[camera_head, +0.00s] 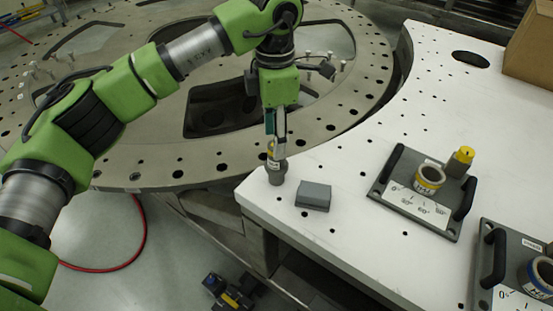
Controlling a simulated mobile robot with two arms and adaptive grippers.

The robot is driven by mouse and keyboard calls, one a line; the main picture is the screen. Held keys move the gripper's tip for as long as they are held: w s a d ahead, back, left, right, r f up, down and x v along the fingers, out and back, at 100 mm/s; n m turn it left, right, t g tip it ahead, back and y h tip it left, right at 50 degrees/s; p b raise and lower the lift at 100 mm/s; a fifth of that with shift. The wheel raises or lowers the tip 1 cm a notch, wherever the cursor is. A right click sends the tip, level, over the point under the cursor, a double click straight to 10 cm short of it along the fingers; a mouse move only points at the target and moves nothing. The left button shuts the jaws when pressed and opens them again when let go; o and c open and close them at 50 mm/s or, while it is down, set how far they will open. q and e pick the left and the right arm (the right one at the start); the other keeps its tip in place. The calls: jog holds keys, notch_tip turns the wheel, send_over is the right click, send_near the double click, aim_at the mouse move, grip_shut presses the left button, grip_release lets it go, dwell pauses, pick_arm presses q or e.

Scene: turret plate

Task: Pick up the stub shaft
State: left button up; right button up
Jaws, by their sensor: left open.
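A small upright grey cylinder with a yellow band near its top, which looks like the stub shaft (277,172), stands at the near left corner of the white table (370,125). My left gripper (276,143) points straight down over it. Its fingers are open and its tips are at the top of the cylinder, overlapping it in the picture. I cannot tell whether they touch it. The fingers hide part of its top. My right gripper is not in view.
A grey block (313,196) lies just right of the cylinder. A grey plate with handles (420,210) carries a ring and a yellow-topped peg; a similar plate (507,290) is at the lower right. A brown box (530,45) stands far right. The large round turret plate (135,160) lies left.

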aim_at(277, 164)
pick_arm(q)
jog(key=shift+s+d+f+p, duration=0.1)
jog(key=shift+s+f+p, duration=0.05)
jog(key=shift+f+p, duration=0.4)
jog(key=shift+s+d+f+p, duration=0.1)
jog(key=shift+f+p, duration=0.3)
jog(key=shift+f, duration=0.15)
notch_tip(277, 164, down, 3)
jog(key=shift+w+f+p, duration=0.1)
jog(key=shift+p, duration=0.3)
grip_shut()
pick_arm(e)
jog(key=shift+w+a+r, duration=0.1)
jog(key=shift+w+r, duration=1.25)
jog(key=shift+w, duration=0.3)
